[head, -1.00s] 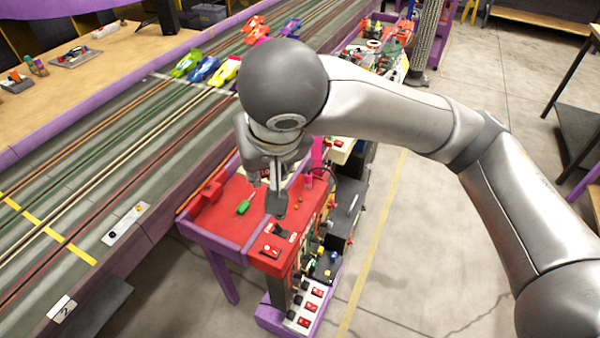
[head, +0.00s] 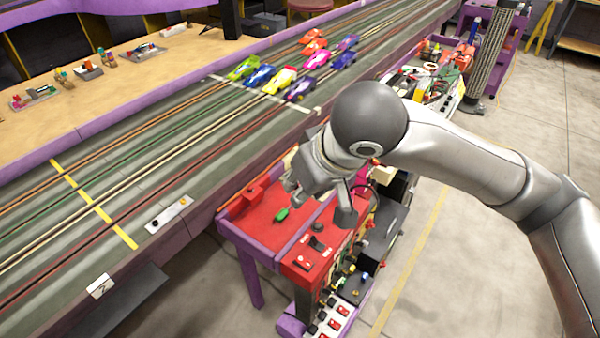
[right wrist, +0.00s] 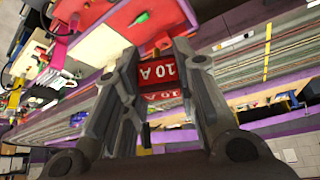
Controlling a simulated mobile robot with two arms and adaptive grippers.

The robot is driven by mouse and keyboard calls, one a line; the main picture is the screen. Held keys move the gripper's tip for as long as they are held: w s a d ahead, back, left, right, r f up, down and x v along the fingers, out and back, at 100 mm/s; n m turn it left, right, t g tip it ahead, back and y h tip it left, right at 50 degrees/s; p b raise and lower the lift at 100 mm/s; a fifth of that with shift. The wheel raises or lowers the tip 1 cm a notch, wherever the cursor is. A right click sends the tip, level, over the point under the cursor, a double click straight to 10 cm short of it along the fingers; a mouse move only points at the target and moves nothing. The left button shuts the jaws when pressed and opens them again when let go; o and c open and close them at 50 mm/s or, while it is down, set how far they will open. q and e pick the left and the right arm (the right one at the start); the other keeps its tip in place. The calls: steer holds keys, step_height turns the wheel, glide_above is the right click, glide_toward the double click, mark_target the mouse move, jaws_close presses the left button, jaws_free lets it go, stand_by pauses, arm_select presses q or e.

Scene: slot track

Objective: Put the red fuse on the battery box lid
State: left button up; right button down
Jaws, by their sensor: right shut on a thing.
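A red fuse (right wrist: 158,74) marked "10 A" sits between the fingers of my right gripper (right wrist: 150,62) in the right wrist view. The gripper is shut on it, with the fuse well up between the fingers. In the head view my right gripper (head: 322,202) hangs tilted over the red-topped cart (head: 262,222); the fuse is hidden there. A dark box with a flat top (head: 385,228) stands beside the cart on its right, apart from the gripper. I cannot tell for sure whether it is the battery box. My left gripper is not in view.
A green item (head: 281,214) and a red switch (head: 303,262) are on the cart. A power strip (head: 335,322) is lower at its front. The slot track (head: 120,200) with several toy cars runs along the left. The floor on the right is open.

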steer(key=s+d+f+n+g+y, duration=0.2)
steer(key=f+n, duration=0.4)
steer(key=n, duration=0.5)
steer(key=shift+d+f+g+y, duration=0.25)
steer(key=shift+d+g+y, duration=0.3)
steer(key=shift+g, duration=0.85)
steer(key=w+d+f+m+t+h, duration=0.1)
steer(key=d+m+t+h, duration=0.4)
steer(key=d+m, duration=0.9)
steer(key=shift+f+m+t+h, duration=0.3)
steer(key=shift+f+m+h, duration=0.25)
steer(key=shift+m, duration=0.95)
